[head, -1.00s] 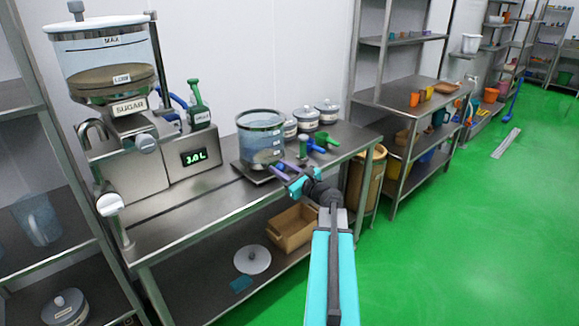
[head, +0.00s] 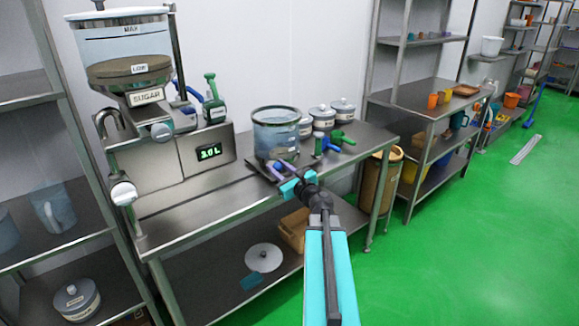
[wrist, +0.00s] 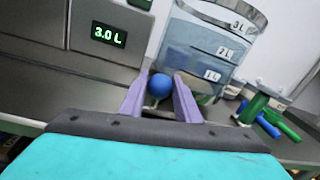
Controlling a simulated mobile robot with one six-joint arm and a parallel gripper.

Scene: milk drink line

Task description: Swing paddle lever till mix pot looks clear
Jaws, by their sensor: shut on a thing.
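The mix pot (head: 276,135) is a clear round vessel standing on the steel bench. In the wrist view the mix pot (wrist: 208,52) shows 1 L, 2 L and 3 L marks and bluish contents up to around the 2 L mark. The paddle lever's blue ball knob (wrist: 160,85) sits between my purple fingers, in front of the pot's lower left part. My gripper (head: 284,170) is shut on that knob at the pot's front. The fingers largely hide the lever in the head view. I cannot tell whether lumps remain inside.
A dispenser with a sugar hopper (head: 125,50) and a 3.0 L display (head: 209,152) stands left of the pot. A brown bin (head: 380,180) is beside the bench. Green floor is open at right.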

